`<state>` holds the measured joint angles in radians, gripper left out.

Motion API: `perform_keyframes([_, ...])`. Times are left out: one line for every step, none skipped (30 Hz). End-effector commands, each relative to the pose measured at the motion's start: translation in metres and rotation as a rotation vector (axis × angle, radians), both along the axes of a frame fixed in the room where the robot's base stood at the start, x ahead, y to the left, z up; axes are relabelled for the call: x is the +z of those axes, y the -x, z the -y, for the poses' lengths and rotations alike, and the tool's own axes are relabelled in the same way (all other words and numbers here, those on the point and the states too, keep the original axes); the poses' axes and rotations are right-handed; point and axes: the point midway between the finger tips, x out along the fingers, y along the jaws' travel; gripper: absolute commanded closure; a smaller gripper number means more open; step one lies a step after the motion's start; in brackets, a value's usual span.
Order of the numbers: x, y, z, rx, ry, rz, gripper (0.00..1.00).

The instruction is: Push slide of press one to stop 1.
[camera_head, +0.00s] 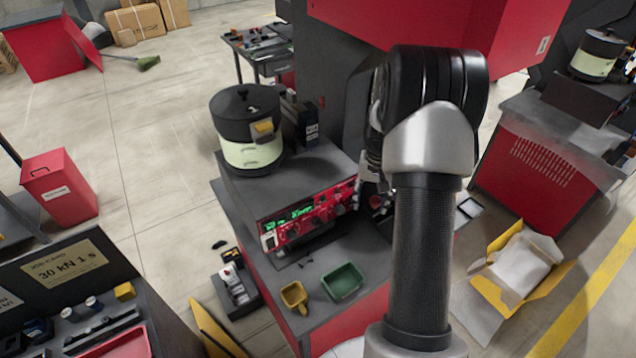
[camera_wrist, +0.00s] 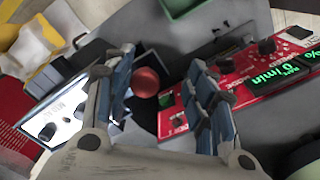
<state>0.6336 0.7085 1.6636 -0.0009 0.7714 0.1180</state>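My gripper (camera_head: 371,188) hangs beside the right end of the red control panel in the head view, partly hidden by my arm. In the wrist view my gripper (camera_wrist: 165,85) is open, its two blue-grey fingers wide apart. A red ball-shaped knob (camera_wrist: 146,81) shows between the fingers, nearer the left one. I cannot tell how far below the fingertips it lies; no contact is clear. The red panel (camera_wrist: 250,82) has a green display and dark knobs. The press slide and its stop 1 cannot be made out with certainty; the knob may belong to it.
The black and cream bowl feeder (camera_head: 247,140) stands behind the panel. A yellow bin (camera_head: 294,296) and a green bin (camera_head: 343,281) stand in front. An open yellow carton (camera_head: 515,270) lies on the right. A white plate with a dark knob (camera_wrist: 62,118) is left of my fingers.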

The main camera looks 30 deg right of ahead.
Motion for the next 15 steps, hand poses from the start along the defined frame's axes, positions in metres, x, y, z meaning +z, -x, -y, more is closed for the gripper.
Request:
perform_keyframes([0.001, -0.001, -0.012, 0.004, -0.001, 0.001, 0.52])
perform_keyframes([0.001, -0.001, -0.018, 0.004, -0.001, 0.002, 0.52])
perform_keyframes([0.001, -0.001, -0.026, 0.004, 0.0, 0.003, 0.52])
perform_keyframes([0.002, -0.001, -0.032, 0.004, 0.0, 0.003, 0.52])
perform_keyframes([0.001, 0.0, -0.039, 0.004, -0.001, 0.002, 0.52])
perform_keyframes([0.001, 0.0, -0.046, 0.005, 0.0, 0.003, 0.52])
perform_keyframes([0.002, 0.0, -0.052, 0.004, 0.0, 0.003, 0.52])
perform_keyframes([0.002, 0.0, -0.058, 0.005, 0.0, 0.003, 0.52])
perform_keyframes([0.001, 0.001, -0.066, 0.004, -0.001, 0.002, 0.52])
perform_keyframes([0.001, 0.001, -0.073, 0.005, 0.0, 0.003, 0.52])
perform_keyframes([0.002, 0.001, -0.078, 0.005, 0.001, 0.004, 0.52])
perform_keyframes([0.002, 0.001, -0.086, 0.005, 0.0, 0.004, 0.52])
perform_keyframes([0.002, 0.001, -0.092, 0.005, 0.0, 0.003, 0.52])
perform_keyframes([0.001, 0.002, -0.098, 0.005, 0.0, 0.003, 0.52])
perform_keyframes([0.002, 0.002, -0.106, 0.005, 0.0, 0.004, 0.52])
